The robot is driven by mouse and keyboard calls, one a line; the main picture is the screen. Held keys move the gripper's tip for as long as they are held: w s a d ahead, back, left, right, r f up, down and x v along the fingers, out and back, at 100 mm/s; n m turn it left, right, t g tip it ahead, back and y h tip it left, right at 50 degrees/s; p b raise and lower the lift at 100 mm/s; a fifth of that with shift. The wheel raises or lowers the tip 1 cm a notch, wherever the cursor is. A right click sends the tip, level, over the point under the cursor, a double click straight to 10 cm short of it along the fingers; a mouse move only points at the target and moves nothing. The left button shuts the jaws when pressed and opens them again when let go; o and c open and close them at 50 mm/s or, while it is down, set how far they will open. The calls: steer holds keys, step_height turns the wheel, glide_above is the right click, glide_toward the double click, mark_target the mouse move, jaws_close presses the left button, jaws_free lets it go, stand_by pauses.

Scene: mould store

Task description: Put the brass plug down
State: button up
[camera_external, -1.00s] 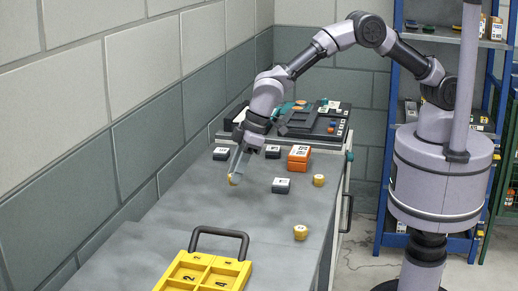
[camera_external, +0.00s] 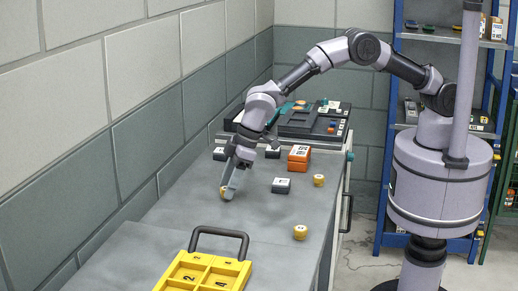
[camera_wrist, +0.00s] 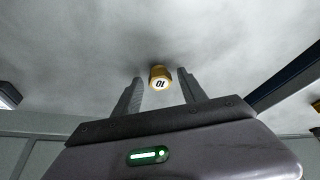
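The brass plug (camera_external: 225,193) is a small yellow-gold piece at the tip of my gripper (camera_external: 228,188), low over the grey bench (camera_external: 185,212), and looks to be standing on it. In the wrist view the plug (camera_wrist: 160,78) shows a white top marked 10, upside down. It lies between the two fingertips of my gripper (camera_wrist: 160,76), with a narrow gap on each side, so the fingers are open around it and not touching it. The plug's underside is hidden.
Two similar brass pieces (camera_external: 318,180) (camera_external: 300,232) stand to the right. A yellow numbered tray (camera_external: 247,272) with a black handle is in front.

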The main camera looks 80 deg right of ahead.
steer(key=shift+r, duration=0.25)
steer(key=p+v, duration=0.4)
steer(key=v, duration=0.8)
steer(key=s+d+r+m+t, duration=0.1)
steer(key=s+d+r+m, duration=0.1)
steer(key=s+d+r, duration=0.45)
steer(key=s+d+r+m, duration=0.3)
steer(key=s+d+r, duration=0.1)
steer(key=d+r, duration=0.6)
steer(key=s+d+r+m, duration=0.3)
steer(key=s+d, duration=0.6)
steer(key=s, duration=0.4)
steer(key=s+d+f+m+t+b, duration=0.1)
steer(key=s+d+f+m+b, duration=0.1)
steer(key=s+f, duration=0.4)
steer(key=shift+s+b, duration=0.7)
steer(key=shift+s, duration=0.95)
